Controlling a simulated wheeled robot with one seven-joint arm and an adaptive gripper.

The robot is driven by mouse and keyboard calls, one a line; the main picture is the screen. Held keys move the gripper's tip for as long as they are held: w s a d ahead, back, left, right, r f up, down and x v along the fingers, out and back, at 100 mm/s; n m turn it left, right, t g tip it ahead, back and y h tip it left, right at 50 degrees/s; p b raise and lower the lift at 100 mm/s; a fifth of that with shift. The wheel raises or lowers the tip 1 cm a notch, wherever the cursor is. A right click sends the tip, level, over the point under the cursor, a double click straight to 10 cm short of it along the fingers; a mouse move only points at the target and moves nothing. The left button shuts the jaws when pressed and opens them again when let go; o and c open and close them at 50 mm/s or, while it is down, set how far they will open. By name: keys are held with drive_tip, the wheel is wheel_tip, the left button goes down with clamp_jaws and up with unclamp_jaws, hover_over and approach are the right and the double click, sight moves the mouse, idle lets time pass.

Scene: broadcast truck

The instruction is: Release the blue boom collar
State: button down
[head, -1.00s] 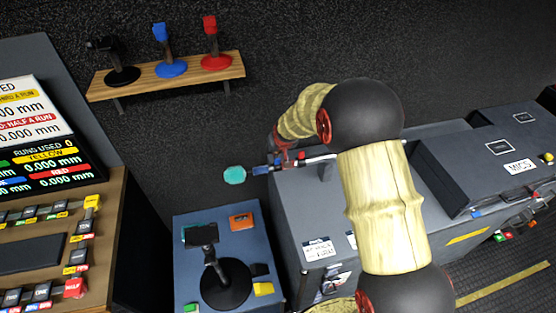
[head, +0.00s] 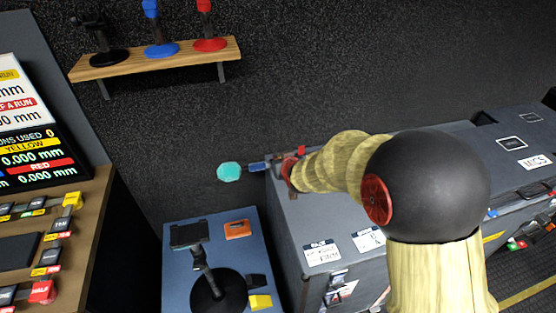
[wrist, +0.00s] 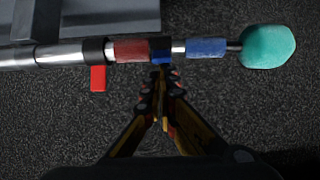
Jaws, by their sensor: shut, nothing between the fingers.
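A boom pole (wrist: 60,54) runs across the wrist view to a teal foam windscreen (wrist: 267,46) at its right end. A small black and blue collar (wrist: 160,50) sits on the pole between a red sleeve (wrist: 131,49) and a blue sleeve (wrist: 206,47). My gripper (wrist: 160,70) is shut and empty. Its tips are at the collar's blue lower part; I cannot tell whether they touch. Further left is a black collar with a red tab (wrist: 98,78) hanging down. In the head view the windscreen (head: 229,172) and blue sleeve (head: 258,166) show, while my arm hides much of the pole.
The pole lies at the edge of a grey case (head: 300,225). A lower blue-grey surface (head: 180,275) holds a black round-based stand (head: 215,290). A wooden shelf (head: 160,60) with several stands is on the wall. A control desk (head: 85,225) is at left.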

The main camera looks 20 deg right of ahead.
drive_tip(key=shift+w, duration=0.15)
drive_tip(key=shift+w+f+b, duration=0.25)
drive_tip(key=shift+w+b, duration=0.15)
drive_tip(key=shift+w, duration=0.3)
drive_tip(key=shift+r, duration=0.15)
drive_tip(key=shift+w+r, duration=0.2)
drive_tip(key=shift+r, duration=0.05)
drive_tip(key=p+v, duration=0.4)
drive_tip(key=v, duration=0.5)
drive_tip(key=shift+s+r, duration=0.15)
